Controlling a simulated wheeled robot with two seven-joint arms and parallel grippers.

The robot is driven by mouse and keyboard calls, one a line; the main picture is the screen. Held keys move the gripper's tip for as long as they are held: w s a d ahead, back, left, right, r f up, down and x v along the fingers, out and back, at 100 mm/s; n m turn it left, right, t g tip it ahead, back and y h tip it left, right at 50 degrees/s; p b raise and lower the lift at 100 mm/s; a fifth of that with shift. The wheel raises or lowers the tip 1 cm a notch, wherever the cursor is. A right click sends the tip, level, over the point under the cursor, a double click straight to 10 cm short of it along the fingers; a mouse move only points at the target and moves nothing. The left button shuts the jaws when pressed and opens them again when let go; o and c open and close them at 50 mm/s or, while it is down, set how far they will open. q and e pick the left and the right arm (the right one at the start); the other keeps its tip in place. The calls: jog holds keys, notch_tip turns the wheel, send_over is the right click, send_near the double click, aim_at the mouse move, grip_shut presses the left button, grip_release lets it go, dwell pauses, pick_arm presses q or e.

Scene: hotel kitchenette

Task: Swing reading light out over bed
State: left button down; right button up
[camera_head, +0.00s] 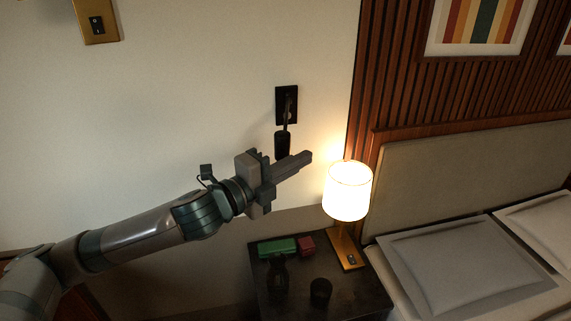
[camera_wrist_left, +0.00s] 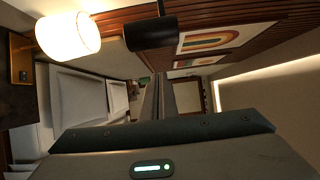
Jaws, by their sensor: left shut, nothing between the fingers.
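The black reading light (camera_head: 282,144) hangs from a dark wall plate (camera_head: 287,105) on the pale wall, its head pointing down close to the wall. In the left wrist view its dark cylindrical head (camera_wrist_left: 150,33) shows just beyond the fingertips. My left gripper (camera_head: 309,156) is shut and empty, its fingers pointing right, just below the lamp head. The fingers also show in the left wrist view (camera_wrist_left: 159,82). The head view does not settle whether they touch the lamp. The bed with its grey pillow (camera_head: 460,265) is at the lower right. My right gripper is not in view.
A lit table lamp (camera_head: 347,192) stands right of my gripper on a dark nightstand (camera_head: 345,300). A green box (camera_head: 277,248), a red box (camera_head: 306,246) and a dark cup (camera_head: 320,291) stand there too. The padded headboard (camera_head: 450,180) is behind the bed.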

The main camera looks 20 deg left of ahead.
aim_at(281, 150)
pick_arm(q)
jog(key=a+p, duration=0.1)
jog(key=w+a, duration=0.1)
jog(key=a, duration=0.1)
jog(key=shift+w+a+p, duration=0.2)
jog(key=shift+a+p, duration=0.05)
jog(key=shift+p, duration=0.1)
jog(key=shift+s+a+b, duration=0.15)
jog(key=shift+s+a, duration=0.05)
jog(key=shift+a, duration=0.4)
jog(key=shift+s+a+b, duration=0.15)
jog(key=shift+a, duration=0.45)
jog(key=shift+r, duration=0.1)
